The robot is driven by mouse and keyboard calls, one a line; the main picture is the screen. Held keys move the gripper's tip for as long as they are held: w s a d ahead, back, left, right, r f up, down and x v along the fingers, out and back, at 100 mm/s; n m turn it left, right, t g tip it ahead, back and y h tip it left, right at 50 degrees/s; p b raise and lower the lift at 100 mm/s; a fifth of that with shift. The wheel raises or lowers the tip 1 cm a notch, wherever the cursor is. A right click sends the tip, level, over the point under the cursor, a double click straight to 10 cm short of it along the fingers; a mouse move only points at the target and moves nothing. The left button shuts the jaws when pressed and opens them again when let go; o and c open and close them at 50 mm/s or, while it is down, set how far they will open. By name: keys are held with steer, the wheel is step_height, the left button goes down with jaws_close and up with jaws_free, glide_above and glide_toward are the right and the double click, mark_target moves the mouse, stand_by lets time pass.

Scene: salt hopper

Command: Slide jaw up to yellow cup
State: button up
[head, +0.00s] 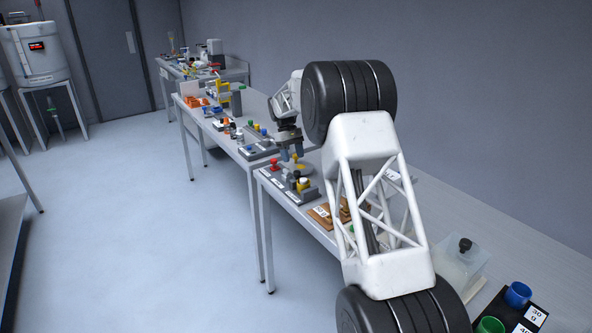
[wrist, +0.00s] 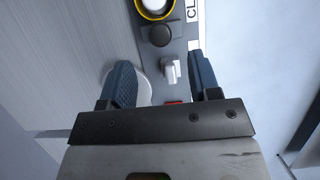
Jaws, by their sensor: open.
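The yellow cup (wrist: 157,8) is a yellow ring with a white top inside it, cut by the top edge of the wrist view. It also shows in the head view (head: 303,184), small on a grey base. Just below it in the wrist view is a dark round piece (wrist: 161,36). A light grey block (wrist: 170,71), which looks like the jaw, stands on the grey strip, apart from the cup. My gripper (wrist: 160,65) is open, with one blue finger on either side of the strip and the block between them. It also shows in the head view (head: 292,154).
A red piece (wrist: 173,102) is partly hidden behind my gripper's body. A pale disc (wrist: 140,90) lies beside the left finger. A label reading "CL" (wrist: 192,10) runs along the strip. In the head view, a red knob (head: 274,163) and wooden holder (head: 322,216) stand nearby.

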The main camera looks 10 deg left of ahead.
mark_target(296, 171)
steer(key=shift+x, duration=2.85)
steer(key=shift+c, duration=0.3)
jaws_close()
